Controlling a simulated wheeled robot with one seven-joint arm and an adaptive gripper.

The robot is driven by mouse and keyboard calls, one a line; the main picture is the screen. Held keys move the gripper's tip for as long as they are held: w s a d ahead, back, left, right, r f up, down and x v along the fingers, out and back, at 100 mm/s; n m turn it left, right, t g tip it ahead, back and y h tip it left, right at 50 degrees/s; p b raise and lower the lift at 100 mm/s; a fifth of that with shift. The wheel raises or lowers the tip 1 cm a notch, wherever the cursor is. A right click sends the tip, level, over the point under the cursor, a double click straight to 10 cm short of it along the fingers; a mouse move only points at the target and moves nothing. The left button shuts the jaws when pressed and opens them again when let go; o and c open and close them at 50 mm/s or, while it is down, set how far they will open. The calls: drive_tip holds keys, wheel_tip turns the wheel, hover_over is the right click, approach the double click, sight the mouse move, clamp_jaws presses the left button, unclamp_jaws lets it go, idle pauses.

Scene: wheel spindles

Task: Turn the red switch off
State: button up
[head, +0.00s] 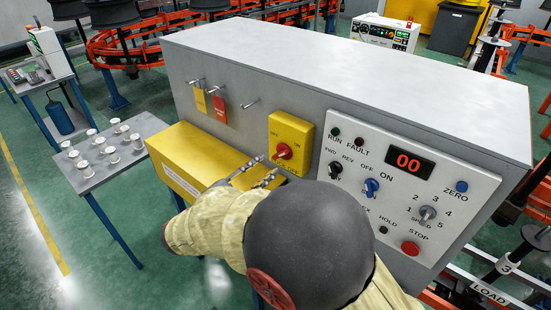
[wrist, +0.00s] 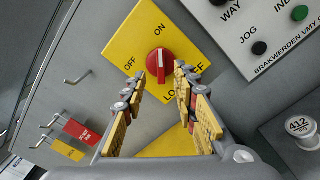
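The red switch (head: 284,151) is a round knob on a yellow box (head: 300,130) on the front of the grey cabinet. In the wrist view the red switch (wrist: 161,64) sits on a yellow plate (wrist: 140,36) marked OFF, ON and LOCK OFF. A pale mark on the knob points roughly toward ON. My gripper (head: 265,168) is in front of the cabinet, just left of and below the knob in the head view. In the wrist view my gripper (wrist: 160,76) is open, with its fingers on either side of the knob's lower part. I cannot tell whether they touch it.
A control panel (head: 448,170) with buttons, knobs and a red display is right of the switch. Metal hooks with a yellow tag (head: 200,101) and a red tag (head: 220,110) are to the left. A yellow box (head: 200,158) juts out below the hooks.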

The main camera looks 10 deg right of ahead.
sight(279, 156)
drive_tip(key=x, duration=0.5)
drive_tip(key=shift+w+d+b, duration=0.25)
drive_tip(key=shift+d+b, duration=0.05)
drive_tip(key=shift+b, duration=0.1)
drive_tip(key=shift+c, duration=1.3)
drive_tip(key=c, duration=0.4)
clamp_jaws()
